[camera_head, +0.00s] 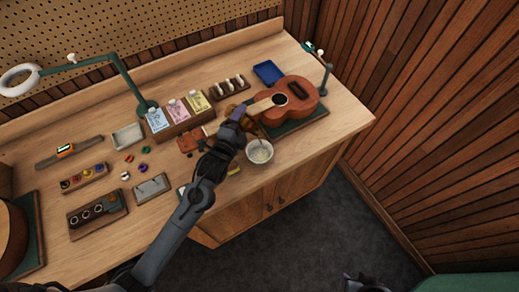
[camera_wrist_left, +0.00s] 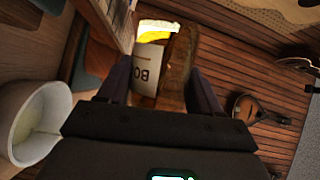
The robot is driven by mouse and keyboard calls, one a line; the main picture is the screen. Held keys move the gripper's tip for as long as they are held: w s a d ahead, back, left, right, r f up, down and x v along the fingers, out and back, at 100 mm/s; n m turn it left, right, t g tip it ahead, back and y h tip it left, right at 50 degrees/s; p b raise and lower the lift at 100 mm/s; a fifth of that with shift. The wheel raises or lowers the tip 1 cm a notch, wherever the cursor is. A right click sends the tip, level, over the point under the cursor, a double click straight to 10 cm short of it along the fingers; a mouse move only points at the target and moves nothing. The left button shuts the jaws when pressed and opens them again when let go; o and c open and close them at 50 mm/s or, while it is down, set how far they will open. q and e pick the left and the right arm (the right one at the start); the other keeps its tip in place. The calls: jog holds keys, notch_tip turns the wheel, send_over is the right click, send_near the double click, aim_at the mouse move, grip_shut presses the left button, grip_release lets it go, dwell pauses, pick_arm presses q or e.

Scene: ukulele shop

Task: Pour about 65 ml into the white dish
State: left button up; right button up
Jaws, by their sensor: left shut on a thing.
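The white dish (camera_head: 260,158) stands near the front edge of the bench, just right of my left gripper (camera_head: 240,122). In the left wrist view the dish (camera_wrist_left: 62,100) is at the left edge, with pale yellowish liquid inside. My left gripper (camera_wrist_left: 162,85) is shut on a brown bottle (camera_wrist_left: 180,60) with a white label reading "BO". The bottle looks tilted beside the dish; its mouth is hidden, and I cannot tell whether liquid is running. A dark part, perhaps of my right arm, shows at the bottom edge of the head view; its jaws cannot be made out.
A ukulele (camera_head: 292,101) lies on a green mat right behind the dish. A blue tray (camera_head: 268,72) and a wooden box with colored packets (camera_head: 178,108) stand further back. A grey tray (camera_head: 152,187) and small colored rings (camera_head: 143,168) lie to the left. The bench edge is close.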

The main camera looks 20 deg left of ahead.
pick_arm(q)
jog(key=shift+a+r+m, duration=0.2)
jog(key=shift+m, duration=0.1)
dwell(0.5)
jog(key=shift+r+m+t, duration=0.2)
jog(key=shift+m+t, duration=0.1)
dwell(0.6)
jog(key=shift+d, duration=0.1)
dwell(0.4)
jog(key=shift+f+n, duration=0.55)
jog(key=shift+n, duration=0.05)
jog(key=shift+a+r+n+g+p, duration=0.25)
jog(key=shift+r+n+g+p, duration=0.5)
jog(key=shift+n+p, duration=0.3)
jog(key=shift+f+h, duration=0.25)
jog(key=shift+h, duration=0.05)
jog(key=shift+b, duration=0.3)
